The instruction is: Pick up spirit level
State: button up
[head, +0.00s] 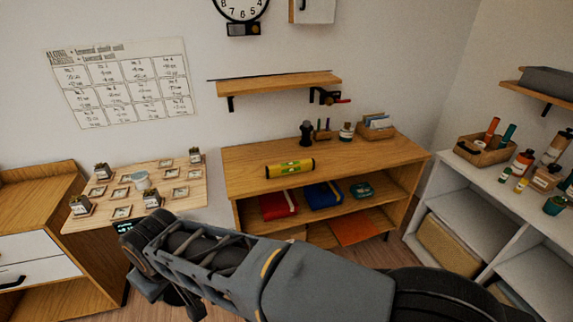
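The spirit level (290,169) is a yellow bar with a green middle part and dark ends. It lies near the front edge on top of the wooden shelf unit (240,160), tilted slightly up to the right in the picture. Nothing touches it from above. My arm stretches across the bottom of the head view, in front of and below the shelf unit.
Behind the level stand a dark pepper-mill-like object (306,133), a jar (346,132) and a wooden box (376,129). A wall shelf (280,84) hangs above. A table with small cards (75,222) is left, a white shelf (460,180) right. The top around the level is clear.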

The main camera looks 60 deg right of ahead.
aim_at(288, 168)
jog(key=z, duration=0.45)
jog(key=i, duration=0.7)
jog(key=z, duration=1.3)
jog(key=i, duration=0.6)
jog(key=z, duration=0.55)
